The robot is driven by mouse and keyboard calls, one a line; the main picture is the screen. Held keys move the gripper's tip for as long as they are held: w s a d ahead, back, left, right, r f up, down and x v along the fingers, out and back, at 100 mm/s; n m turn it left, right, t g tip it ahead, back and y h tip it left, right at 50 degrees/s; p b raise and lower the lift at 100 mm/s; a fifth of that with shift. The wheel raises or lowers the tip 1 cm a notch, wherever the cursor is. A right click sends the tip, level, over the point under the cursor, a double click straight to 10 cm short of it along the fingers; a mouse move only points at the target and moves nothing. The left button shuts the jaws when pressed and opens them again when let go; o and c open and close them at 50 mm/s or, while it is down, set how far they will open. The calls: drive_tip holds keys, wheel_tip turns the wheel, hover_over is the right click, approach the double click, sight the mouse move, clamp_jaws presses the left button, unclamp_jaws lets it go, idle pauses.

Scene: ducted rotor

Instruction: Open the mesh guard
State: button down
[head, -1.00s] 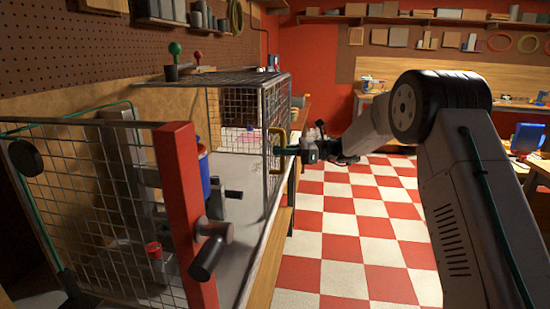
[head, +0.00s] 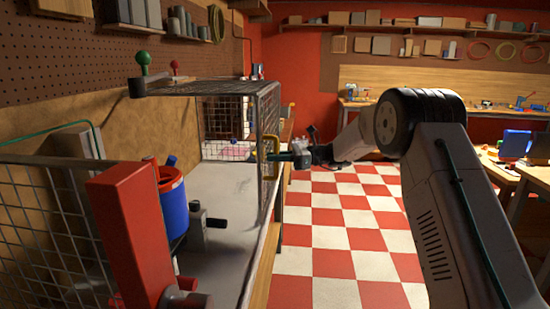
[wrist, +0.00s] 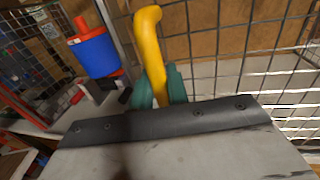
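The mesh guard (head: 267,110) is a grey wire panel on the workbench's front edge, seen nearly edge-on in the head view. Its yellow handle (head: 270,157) faces the aisle and also shows in the wrist view (wrist: 148,40). My gripper (head: 279,158) reaches the handle from the right. In the wrist view, its teal fingertips (wrist: 158,90) lie on both sides of the handle's lower part and look closed on it. The mesh stands just behind the handle. The inner finger contact is partly hidden.
A red post (head: 132,235) with a nearer mesh panel (head: 45,215) stands at the front left. A blue and red container (head: 173,208) is on the bench behind it. The checkered floor (head: 340,235) is clear to the right of the bench.

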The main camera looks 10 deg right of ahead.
drive_tip(key=c, duration=1.4)
unclamp_jaws()
drive_tip(key=shift+d, duration=0.2)
drive_tip(key=shift+c, duration=0.2)
drive_tip(key=shift+a, duration=0.15)
drive_tip(key=s+d, duration=0.1)
drive_tip(key=d, duration=0.6)
drive_tip(key=shift+d, duration=0.35)
